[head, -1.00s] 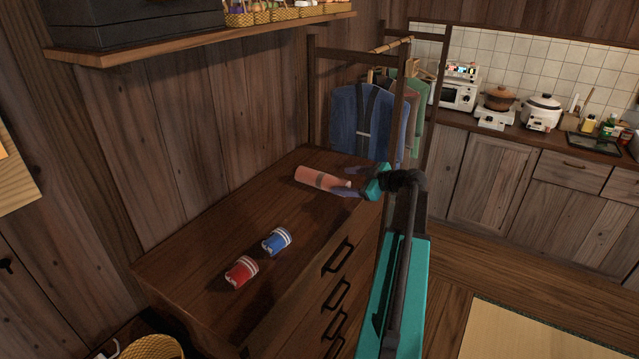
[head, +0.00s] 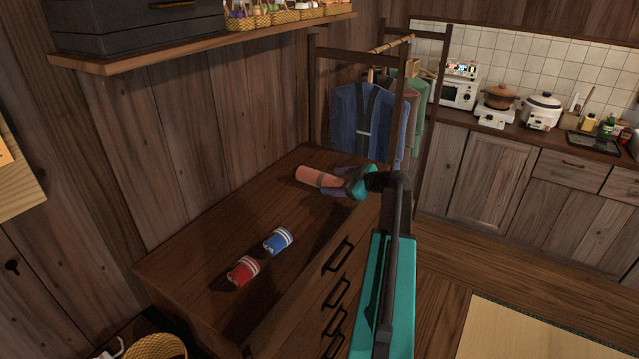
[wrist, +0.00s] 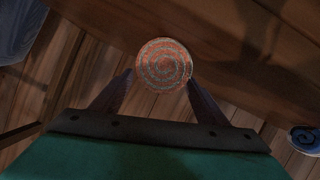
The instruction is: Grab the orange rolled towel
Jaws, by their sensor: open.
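The orange rolled towel (head: 316,176) lies on its side on top of the wooden dresser, near its far end, with a darker band around it. In the wrist view its round spiral end (wrist: 164,64) faces the camera, just ahead of the fingertips. My gripper (head: 338,182) is open at the towel's right end, the fingers spread to either side of it. In the wrist view my gripper (wrist: 160,82) has a finger at the lower left and lower right of the spiral. I cannot tell whether a finger touches it.
A blue rolled towel (head: 278,241) and a red one (head: 243,270) lie nearer on the dresser top (head: 215,225). A clothes rack with a blue garment (head: 362,120) stands behind the dresser. A wall shelf (head: 200,36) hangs above left.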

